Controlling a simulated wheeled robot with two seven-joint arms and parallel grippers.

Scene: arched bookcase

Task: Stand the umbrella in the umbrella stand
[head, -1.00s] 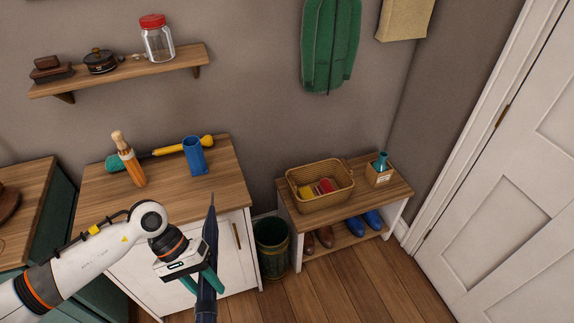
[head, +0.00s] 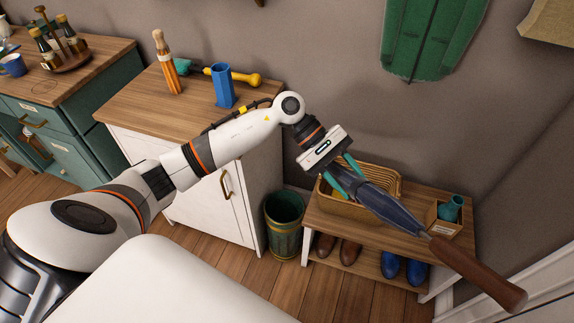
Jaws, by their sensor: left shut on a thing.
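The umbrella (head: 392,212) is folded, dark blue, with a brown handle (head: 480,274). My left gripper (head: 348,178) has its teal fingers shut on the umbrella's blue part. The umbrella is held aslant above the bench, with its handle toward the lower right. Its far end is hidden at the gripper. The umbrella stand (head: 284,222) looks to be the dark green bin with gold bands, upright on the floor between the white cabinet and the bench. It is left of and below the gripper in the picture. My right gripper is not in view.
The wooden bench (head: 330,222) carries a wicker basket (head: 340,205) and a small box (head: 445,222), with brown and blue shoes below. The white cabinet (head: 215,205) stands left of the stand. Wooden floor is open in front.

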